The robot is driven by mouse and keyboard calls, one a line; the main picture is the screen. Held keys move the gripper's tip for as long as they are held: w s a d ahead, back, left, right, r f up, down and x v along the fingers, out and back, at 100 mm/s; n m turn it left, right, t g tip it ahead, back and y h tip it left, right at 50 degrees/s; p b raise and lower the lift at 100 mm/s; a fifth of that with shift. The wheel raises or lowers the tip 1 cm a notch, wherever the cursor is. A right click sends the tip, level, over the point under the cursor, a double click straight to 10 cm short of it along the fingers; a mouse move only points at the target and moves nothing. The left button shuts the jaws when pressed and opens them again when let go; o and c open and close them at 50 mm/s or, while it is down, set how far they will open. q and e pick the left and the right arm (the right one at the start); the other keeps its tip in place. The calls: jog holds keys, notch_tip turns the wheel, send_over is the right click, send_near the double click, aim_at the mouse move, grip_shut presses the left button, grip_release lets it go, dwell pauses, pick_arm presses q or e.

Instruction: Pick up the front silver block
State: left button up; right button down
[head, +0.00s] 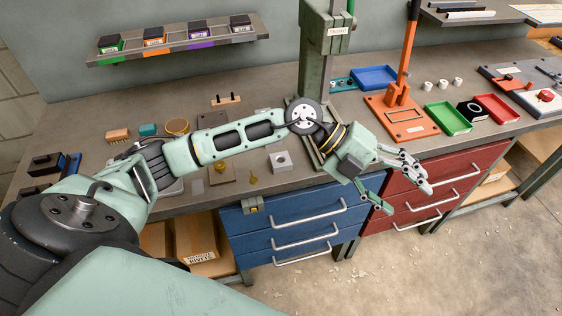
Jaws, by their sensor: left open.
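A silver block (281,160) with a dark round hole in its top sits near the front edge of the workbench (75,128), left of the green press (326,65). My left arm reaches across the bench from the left, over the area just behind the block. My left gripper (407,197) is open and empty, in front of the bench edge by the drawers, to the right of the block and apart from it. My right gripper is not in view.
The press column and base stand just right of the block. An orange lever tool (400,110), a green tray (448,118), a red tray (497,109) and a blue tray (375,78) lie further right. Blue drawers (285,222) and red drawers (425,190) have protruding handles.

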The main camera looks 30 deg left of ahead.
pick_arm(q)
jog(key=w+a+f+y, duration=0.2)
jog(key=a+f+y, duration=0.35)
jog(key=a, duration=0.65)
jog(key=n+g+y, duration=0.2)
jog(key=n+y, duration=0.2)
jog(key=y, duration=0.3)
send_over(281, 160)
jog(key=shift+s+d+r, duration=0.15)
jog(key=shift+s+r, duration=0.15)
jog(key=shift+s, duration=0.05)
jog(key=f+p, duration=0.1)
jog(key=f, duration=0.1)
jog(key=f+p, duration=0.1)
jog(key=f, duration=0.1)
jog(key=f+p, duration=0.1)
jog(key=f, duration=0.2)
jog(key=shift+w+a, duration=0.2)
jog(key=shift+w, duration=0.1)
jog(key=shift+f, duration=0.3)
jog(key=shift+c, duration=0.4)
jog(key=c, duration=1.3)
